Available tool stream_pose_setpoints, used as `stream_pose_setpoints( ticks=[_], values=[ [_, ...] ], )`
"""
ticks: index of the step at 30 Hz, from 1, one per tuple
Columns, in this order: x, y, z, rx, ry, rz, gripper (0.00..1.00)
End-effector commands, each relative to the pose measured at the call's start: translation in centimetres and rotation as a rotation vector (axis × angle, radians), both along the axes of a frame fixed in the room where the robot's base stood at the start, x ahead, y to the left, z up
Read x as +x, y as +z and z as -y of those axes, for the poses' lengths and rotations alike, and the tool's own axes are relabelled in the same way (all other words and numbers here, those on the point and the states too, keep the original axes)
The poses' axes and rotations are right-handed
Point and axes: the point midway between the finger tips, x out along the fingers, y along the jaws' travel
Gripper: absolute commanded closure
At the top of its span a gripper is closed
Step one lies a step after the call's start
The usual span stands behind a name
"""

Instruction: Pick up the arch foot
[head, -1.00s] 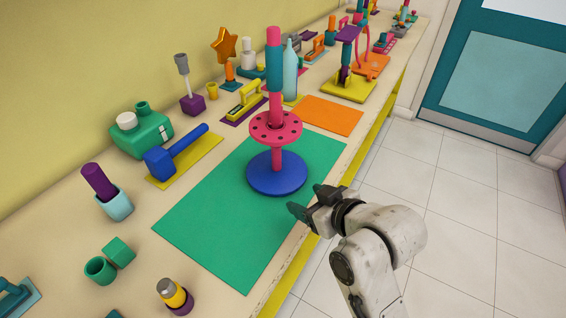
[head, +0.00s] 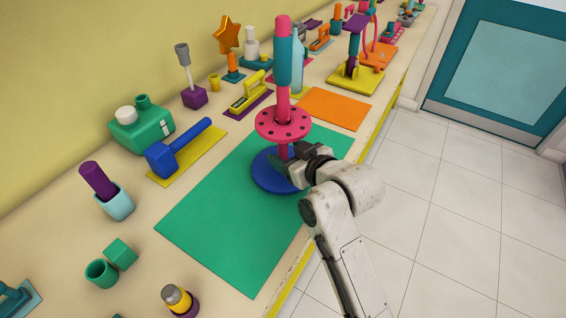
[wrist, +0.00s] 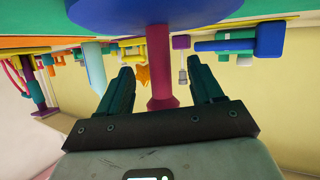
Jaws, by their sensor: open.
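The arch foot stands upright on the green mat (head: 215,220). It has a round blue base (head: 268,178), a pink post, a pink disc with holes (head: 283,123), and a tall pink upper post (head: 283,35) with a teal sleeve (head: 290,62). My gripper (head: 292,162) is at the lower post, below the pink disc and above the blue base. In the wrist view, the pink post (wrist: 158,60) runs between my gripper's open fingers (wrist: 162,76), with gaps on both sides. The blue base (wrist: 150,14) fills the top of that view.
A blue hammer-shaped thing (head: 178,150) lies on a yellow mat to the left. A teal bottle (head: 298,68) stands close behind the arch foot. An orange mat (head: 334,108) lies bare behind it. The front part of the green mat is clear.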

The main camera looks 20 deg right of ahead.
Motion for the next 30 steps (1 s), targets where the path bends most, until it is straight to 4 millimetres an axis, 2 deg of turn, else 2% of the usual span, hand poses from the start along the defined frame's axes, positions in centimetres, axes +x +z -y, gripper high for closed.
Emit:
stream_pose_setpoints(
  ticks=[6,14,30],
  values=[
    [2.2,-0.8,-0.4,0.000,0.000,0.000,0.34],
    [2.5,-1.0,-0.4,0.001,0.000,0.000,0.34],
    [2.4,-1.0,-0.4,0.001,0.000,0.000,0.84]
  ],
)
